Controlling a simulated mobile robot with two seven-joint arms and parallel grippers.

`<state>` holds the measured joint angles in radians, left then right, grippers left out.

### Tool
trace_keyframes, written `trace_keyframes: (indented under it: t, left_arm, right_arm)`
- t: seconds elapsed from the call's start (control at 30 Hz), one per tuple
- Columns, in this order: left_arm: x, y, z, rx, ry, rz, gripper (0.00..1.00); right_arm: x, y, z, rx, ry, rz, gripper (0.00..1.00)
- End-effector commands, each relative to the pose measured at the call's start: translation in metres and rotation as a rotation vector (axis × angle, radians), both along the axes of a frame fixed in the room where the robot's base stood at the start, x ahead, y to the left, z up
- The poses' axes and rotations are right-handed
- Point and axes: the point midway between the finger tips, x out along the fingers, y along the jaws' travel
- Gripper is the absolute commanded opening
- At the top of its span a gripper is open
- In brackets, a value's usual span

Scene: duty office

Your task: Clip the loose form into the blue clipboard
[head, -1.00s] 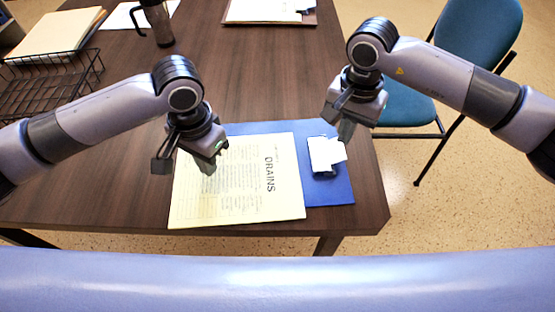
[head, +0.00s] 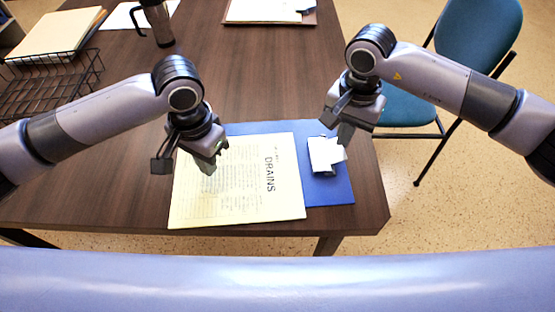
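The blue clipboard (head: 335,190) lies flat on the table near its front edge. Its pale clip (head: 322,157) is at the right end. The loose form (head: 240,190), a yellowish sheet headed "DRAINS", lies over the left and middle of the board and overhangs its front edge. The form's right edge is short of the clip, with blue showing between. My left gripper (head: 213,158) is open and empty above the form's upper left part. My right gripper (head: 338,130) is open and empty above and just behind the clip. Neither visibly touches anything.
A black wire tray (head: 50,85) and a folder stack (head: 55,32) are at left on the table (head: 245,85). A dark mug (head: 158,25) stands at the back, near another clipboard (head: 270,20). A blue chair (head: 475,40) is at right. The table's middle is clear.

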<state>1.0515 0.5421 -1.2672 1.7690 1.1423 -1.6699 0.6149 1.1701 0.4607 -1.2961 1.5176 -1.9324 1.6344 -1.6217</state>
Motion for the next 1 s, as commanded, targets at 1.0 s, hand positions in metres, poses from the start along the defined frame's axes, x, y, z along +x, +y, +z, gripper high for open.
trace_keyframes:
  t: [1.0]
  left_arm:
    - [0.000, 0.000, 0.000, 0.000, 0.000, 0.000, 0.00]
  right_arm:
    - [-0.001, 0.000, -0.017, 0.000, 0.002, 0.002, 0.00]
